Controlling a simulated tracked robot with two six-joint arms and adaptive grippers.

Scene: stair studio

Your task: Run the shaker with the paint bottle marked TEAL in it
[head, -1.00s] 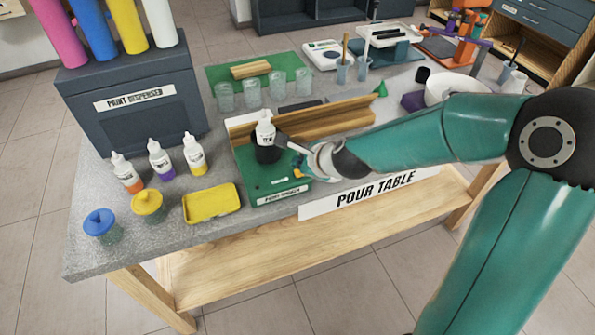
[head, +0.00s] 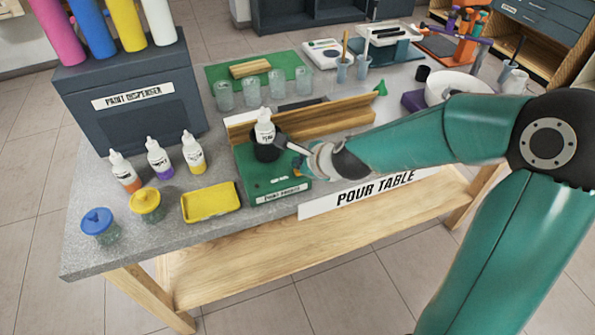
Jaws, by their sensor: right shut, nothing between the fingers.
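The shaker (head: 262,181) is a low green box with a front label, at the near edge of the pour table. A white bottle (head: 264,127) with a pointed nozzle stands upright in its black round holder (head: 263,152). The bottle bears a dark mark too small to read for sure. My right gripper (head: 286,145) is shut and empty, just right of the holder and above the shaker's right side. I cannot tell whether it touches the holder or shaker. Part of the shaker's right side is hidden by the gripper. My left gripper is not in view.
Two lidded jars (head: 98,225) stand at the front left corner. A wooden rail (head: 330,117) lies behind the shaker. The paint dispenser (head: 135,125) fills the back left.

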